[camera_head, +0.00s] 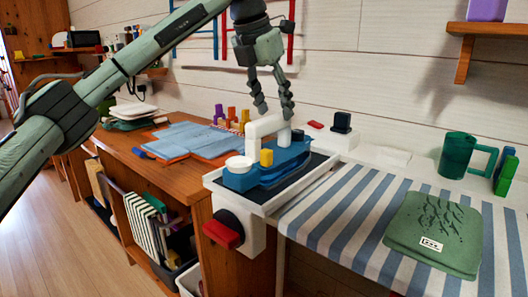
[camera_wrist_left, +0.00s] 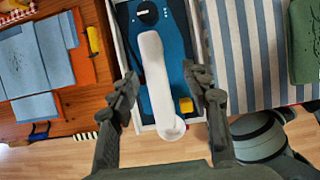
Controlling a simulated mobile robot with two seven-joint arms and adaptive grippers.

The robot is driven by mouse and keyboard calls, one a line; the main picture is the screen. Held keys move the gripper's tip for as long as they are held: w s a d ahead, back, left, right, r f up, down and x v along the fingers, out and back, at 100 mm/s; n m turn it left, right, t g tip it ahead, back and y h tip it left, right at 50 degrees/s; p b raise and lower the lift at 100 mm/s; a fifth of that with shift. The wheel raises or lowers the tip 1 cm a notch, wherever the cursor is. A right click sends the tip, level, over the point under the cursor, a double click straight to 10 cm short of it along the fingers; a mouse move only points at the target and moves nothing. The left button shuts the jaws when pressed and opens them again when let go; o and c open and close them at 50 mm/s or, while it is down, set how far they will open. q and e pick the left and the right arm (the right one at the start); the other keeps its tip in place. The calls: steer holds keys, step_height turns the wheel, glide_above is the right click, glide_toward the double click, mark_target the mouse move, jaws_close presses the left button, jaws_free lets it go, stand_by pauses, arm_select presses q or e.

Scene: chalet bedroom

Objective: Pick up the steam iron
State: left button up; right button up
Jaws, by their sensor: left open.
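The steam iron has a blue body (camera_head: 283,165) and a thick white handle (camera_head: 266,127), with a yellow knob and a white round cap at the near end. It rests in a white-rimmed tray (camera_head: 263,207) with a dark floor. My left gripper (camera_head: 275,112) points down over the iron, open and empty. In the left wrist view, the white handle (camera_wrist_left: 156,75) lies between the spread fingers of my left gripper (camera_wrist_left: 165,92); whether they touch it cannot be told.
A striped ironing cloth (camera_head: 335,215) with a folded green cloth (camera_head: 434,233) lies to the right. A green mug (camera_head: 458,157) stands behind it. A wooden desk with folded blue cloths (camera_head: 190,141) is on the left. A red-ended dark knob (camera_head: 224,233) sticks out below the tray.

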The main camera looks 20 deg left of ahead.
mark_target(278, 129)
arm_select(q)
steer(key=shift+x, duration=1.05)
steer(key=x, duration=0.5)
steer(key=shift+w+a+f+p, duration=0.1)
steer(key=shift+w+a+p, duration=0.1)
steer(key=shift+a+p, duration=0.15)
jaws_close()
